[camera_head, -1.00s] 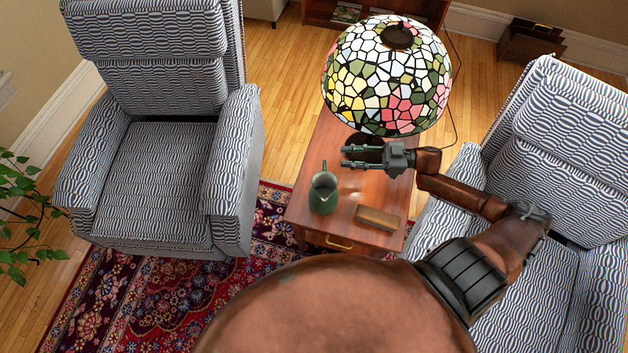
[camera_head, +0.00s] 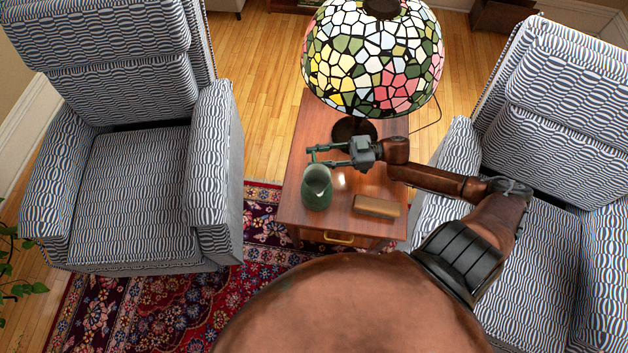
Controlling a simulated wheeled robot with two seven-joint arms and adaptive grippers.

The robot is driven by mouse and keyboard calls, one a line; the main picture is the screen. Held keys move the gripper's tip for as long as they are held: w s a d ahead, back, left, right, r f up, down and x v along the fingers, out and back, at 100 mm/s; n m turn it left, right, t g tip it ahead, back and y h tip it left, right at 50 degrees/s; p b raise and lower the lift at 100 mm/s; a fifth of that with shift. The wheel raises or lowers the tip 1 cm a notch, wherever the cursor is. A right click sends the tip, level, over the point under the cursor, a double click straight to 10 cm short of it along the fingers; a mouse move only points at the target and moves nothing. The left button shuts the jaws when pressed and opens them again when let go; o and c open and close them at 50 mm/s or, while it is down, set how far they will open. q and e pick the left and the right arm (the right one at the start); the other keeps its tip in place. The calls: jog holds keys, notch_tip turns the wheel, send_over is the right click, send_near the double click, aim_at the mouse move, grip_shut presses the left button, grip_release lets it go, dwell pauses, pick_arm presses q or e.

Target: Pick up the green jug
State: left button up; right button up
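The green jug (camera_head: 317,190) stands upright on the wooden side table (camera_head: 292,205), near its left edge. Its pale open mouth faces up. My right gripper (camera_head: 313,155) reaches in from the right at the jug's far side, with its two fingers pointing left and a gap between them. The fingers overlap the place of the jug's handle in the picture, so the handle is hard to make out. I cannot tell whether they touch the jug. My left gripper is out of view.
A stained-glass lamp (camera_head: 372,60) stands on the table behind my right gripper. A brown wooden block (camera_head: 376,207) lies right of the jug. Patterned armchairs stand left (camera_head: 125,190) and right (camera_head: 550,130) of the table. A red rug (camera_head: 185,305) lies in front.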

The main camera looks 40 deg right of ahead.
jog(key=shift+w+a, duration=0.3)
jog(key=shift+a, duration=0.15)
grip_shut()
jog(key=shift+r, duration=0.15)
dwell(0.5)
